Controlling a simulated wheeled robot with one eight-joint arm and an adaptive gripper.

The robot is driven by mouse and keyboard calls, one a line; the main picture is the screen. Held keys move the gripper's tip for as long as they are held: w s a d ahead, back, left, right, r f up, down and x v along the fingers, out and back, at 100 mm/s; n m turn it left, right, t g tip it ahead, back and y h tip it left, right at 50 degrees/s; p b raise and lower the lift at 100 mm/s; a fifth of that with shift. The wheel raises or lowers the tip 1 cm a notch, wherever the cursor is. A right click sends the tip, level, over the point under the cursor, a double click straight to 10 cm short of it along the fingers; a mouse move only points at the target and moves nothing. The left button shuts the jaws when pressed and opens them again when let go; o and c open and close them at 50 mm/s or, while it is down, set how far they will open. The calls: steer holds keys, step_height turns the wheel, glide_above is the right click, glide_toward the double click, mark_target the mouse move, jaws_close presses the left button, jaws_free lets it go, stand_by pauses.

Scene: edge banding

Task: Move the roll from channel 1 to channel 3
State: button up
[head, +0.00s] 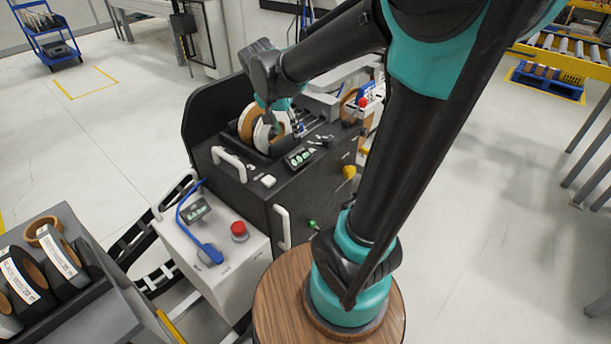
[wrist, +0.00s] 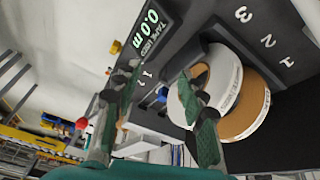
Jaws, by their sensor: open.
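Two rolls stand side by side in the black machine's holder (head: 230,150): a white-faced roll (wrist: 228,70) and a brown roll (wrist: 257,108). In the head view the brown roll (head: 246,122) is left of the white one (head: 263,136). White numbers 3, 2 and 1 (wrist: 268,40) mark the channels beside them; I cannot tell which roll sits in which channel. My gripper (wrist: 158,75) is open and empty. One finger overlaps the white roll's centre hole in the wrist view; whether it is inside is unclear. The other finger is clear of the rolls.
A grey control box with a red button (head: 239,231) stands in front of the machine. A rack with several more rolls (head: 50,262) is at lower left. Open floor lies on the right.

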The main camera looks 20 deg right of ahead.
steer(key=s+d+f+n+y, duration=0.1)
steer(key=s+f+n, duration=0.2)
steer(key=s+f, duration=0.3)
steer(key=s+d+f+n+t+y, duration=0.1)
steer(key=s+f+n, duration=0.3)
steer(key=s, duration=0.5)
step_height(320, 180, down, 2)
steer(key=shift+s+d+f+y, duration=0.25)
steer(key=shift+d+y, duration=0.25)
steer(key=shift+d, duration=0.25)
